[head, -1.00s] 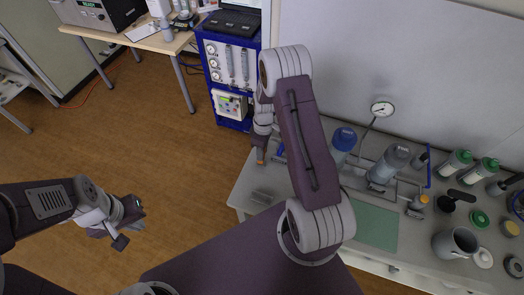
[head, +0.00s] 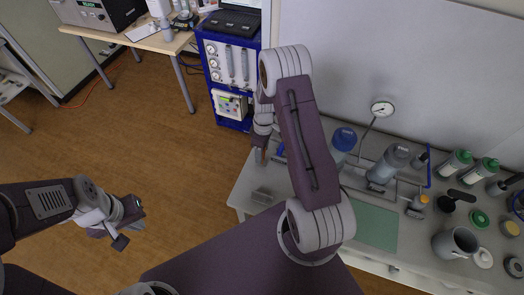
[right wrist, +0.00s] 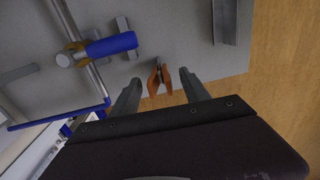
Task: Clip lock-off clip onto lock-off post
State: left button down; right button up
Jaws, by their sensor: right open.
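In the right wrist view an orange lock-off clip (right wrist: 159,80) with two prongs stands over the grey bench top near its edge. A small dark tip (right wrist: 158,65) shows at the far end of the prongs; I cannot tell whether it is the lock-off post or part of the clip. My right gripper (right wrist: 160,77) is open, one finger on each side of the clip, with gaps. In the head view the right gripper (head: 261,157) is small and partly hidden by my arm. My left gripper (head: 118,230) hangs over the floor, away from the bench; its jaw opening is unclear.
A blue cylinder (right wrist: 110,45) with a brass-coloured collar lies left of the clip, near a metal rail. A grey channel-shaped block (right wrist: 225,20) is at the right. Bottles, a pressure gauge (head: 382,109) and a grey jug (head: 455,243) crowd the bench's right side.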

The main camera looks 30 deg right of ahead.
jog(key=shift+w+r, duration=0.1)
jog(key=shift+r, duration=0.3)
jog(key=r, duration=0.2)
jog(key=r+b, duration=0.1)
jog(key=r, duration=0.5)
jog(key=shift+w+d+r+b, duration=0.15)
jog(key=shift+d+b, duration=0.15)
jog(key=shift+b, duration=0.05)
